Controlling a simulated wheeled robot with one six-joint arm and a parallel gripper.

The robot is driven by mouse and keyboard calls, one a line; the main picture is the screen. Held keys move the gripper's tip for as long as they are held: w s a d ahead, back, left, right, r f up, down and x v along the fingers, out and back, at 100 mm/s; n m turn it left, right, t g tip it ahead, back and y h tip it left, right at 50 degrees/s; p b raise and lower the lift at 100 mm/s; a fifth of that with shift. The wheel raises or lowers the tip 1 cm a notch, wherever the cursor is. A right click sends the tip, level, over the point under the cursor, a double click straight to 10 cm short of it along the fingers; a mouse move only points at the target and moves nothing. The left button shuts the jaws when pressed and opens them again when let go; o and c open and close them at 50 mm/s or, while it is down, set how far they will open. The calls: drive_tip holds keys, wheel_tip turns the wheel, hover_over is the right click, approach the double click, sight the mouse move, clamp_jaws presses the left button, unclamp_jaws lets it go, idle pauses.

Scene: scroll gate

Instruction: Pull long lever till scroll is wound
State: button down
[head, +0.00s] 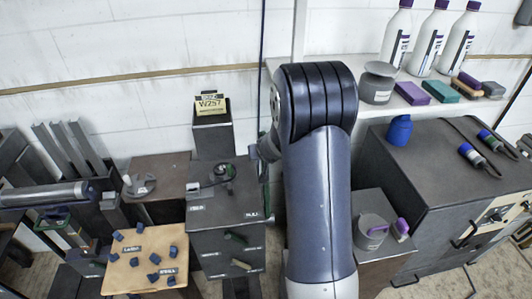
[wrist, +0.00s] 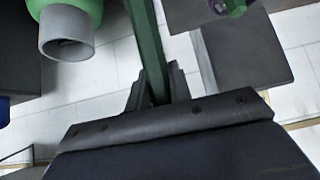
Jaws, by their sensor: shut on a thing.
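In the wrist view my gripper (wrist: 157,84) is shut on a long green bar (wrist: 146,40), which looks like the long lever. The bar runs from between the fingers up out of the top of the picture. In the head view my arm hides the gripper and most of what it holds. I cannot make out the scroll for certain; a grey roller (head: 42,195) lies at the far left.
A tan board (head: 130,262) with several dark blue pieces lies at the lower left. A shelf at the back right holds white bottles (head: 433,38) and a grey canister (head: 377,84). A dark bench (head: 425,185) stands at right. A green-and-grey cylinder (wrist: 67,32) is close by in the wrist view.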

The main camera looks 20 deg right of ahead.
drive_tip(key=c, duration=1.7)
unclamp_jaws()
drive_tip(key=shift+w+r, duration=0.2)
drive_tip(key=shift+c, duration=0.2)
drive_tip(key=o, duration=0.3)
drive_tip(key=shift+w+d+f, duration=0.1)
drive_tip(key=shift+w+f, duration=0.1)
drive_tip(key=shift+w, duration=0.05)
drive_tip(key=shift+o, duration=0.7)
drive_tip(key=shift+s, duration=0.15)
drive_tip(key=p+v, duration=0.3)
drive_tip(key=v, duration=0.8)
drive_tip(key=shift+f, duration=0.15)
